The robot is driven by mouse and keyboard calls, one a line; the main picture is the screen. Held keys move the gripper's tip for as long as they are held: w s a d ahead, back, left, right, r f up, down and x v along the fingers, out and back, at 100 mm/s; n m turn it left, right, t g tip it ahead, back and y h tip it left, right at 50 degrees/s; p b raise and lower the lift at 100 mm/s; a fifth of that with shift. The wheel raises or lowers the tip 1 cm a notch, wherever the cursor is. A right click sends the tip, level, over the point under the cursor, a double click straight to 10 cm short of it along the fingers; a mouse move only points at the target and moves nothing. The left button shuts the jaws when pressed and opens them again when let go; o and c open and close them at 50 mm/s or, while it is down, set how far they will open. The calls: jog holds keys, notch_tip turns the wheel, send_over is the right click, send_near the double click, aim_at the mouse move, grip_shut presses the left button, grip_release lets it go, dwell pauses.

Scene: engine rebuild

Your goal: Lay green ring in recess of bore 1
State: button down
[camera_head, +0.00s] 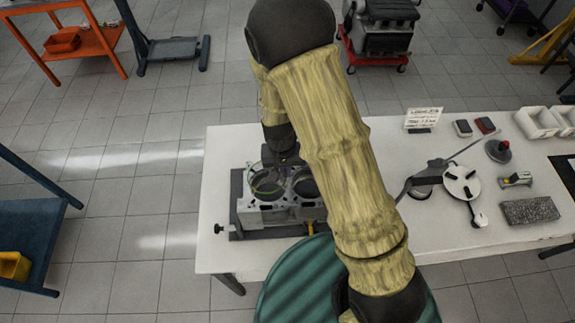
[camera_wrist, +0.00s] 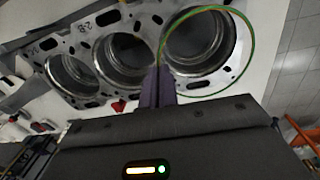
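The engine block (camera_head: 282,213) sits on a dark stand on the white table, and its deck with three large bores fills the upper wrist view (camera_wrist: 85,48). The thin green ring (camera_wrist: 252,50) lies around the end bore (camera_wrist: 196,42) at the right of the wrist view, shifted a little to the right of its rim. My gripper (camera_wrist: 158,72) is shut on the ring's left edge, between this bore and the middle one. In the head view, my gripper (camera_head: 281,160) is over the block's far side. I cannot tell whether the ring touches the deck.
On the table's right are a round tool with a dial-like plate (camera_head: 461,184), a sign (camera_head: 423,118), a grey block (camera_head: 529,210) and white bins (camera_head: 538,122). A dark green round thing (camera_head: 290,285) is at the table's front edge. The table middle is partly clear.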

aim_at(288, 183)
jog(key=shift+h, duration=0.4)
jog(key=shift+a+f+b, duration=0.1)
jog(key=shift+f+b, duration=0.85)
jog(key=shift+f, duration=1.2)
jog(key=shift+f, duration=0.15)
jog(key=shift+s, duration=0.15)
jog(key=shift+w, duration=0.2)
jog(key=c, duration=2.1)
grip_release()
jog(key=o, duration=0.5)
jog(key=shift+w, duration=0.1)
jog(key=shift+d, duration=0.2)
